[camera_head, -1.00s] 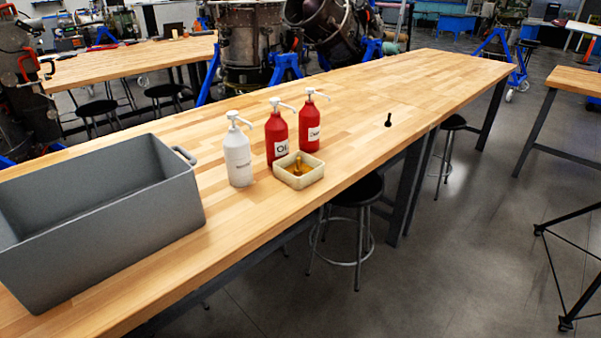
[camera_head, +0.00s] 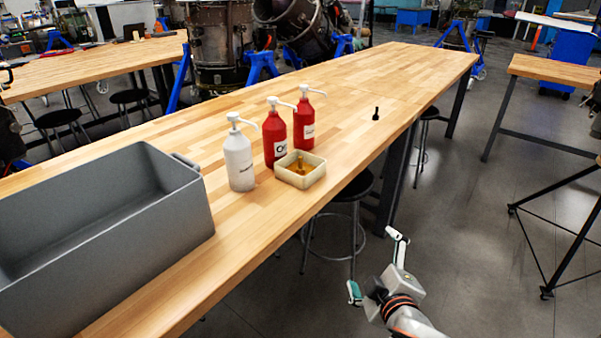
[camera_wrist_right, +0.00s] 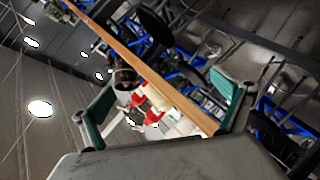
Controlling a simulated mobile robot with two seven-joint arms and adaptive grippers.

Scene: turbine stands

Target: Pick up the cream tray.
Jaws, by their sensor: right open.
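The cream tray (camera_head: 300,181) is a small square open tray on the wooden bench, near its front edge, with brass-coloured pieces (camera_head: 299,166) inside. My right gripper (camera_head: 376,265) is out over the floor in front of the bench, to the lower right of the tray and well apart from it. It is open and empty. In the right wrist view its green-padded fingers (camera_wrist_right: 168,112) are spread wide, with the bench edge and the red bottles beyond them. I cannot make out the tray clearly in that view. My left gripper is not in view.
A white pump bottle (camera_head: 239,161) and two red pump bottles (camera_head: 275,138) (camera_head: 304,124) stand just behind and left of the tray. A large grey bin (camera_head: 165,215) fills the bench's left end. A small black item (camera_head: 376,114) lies further right. A stool (camera_head: 352,187) is below the edge.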

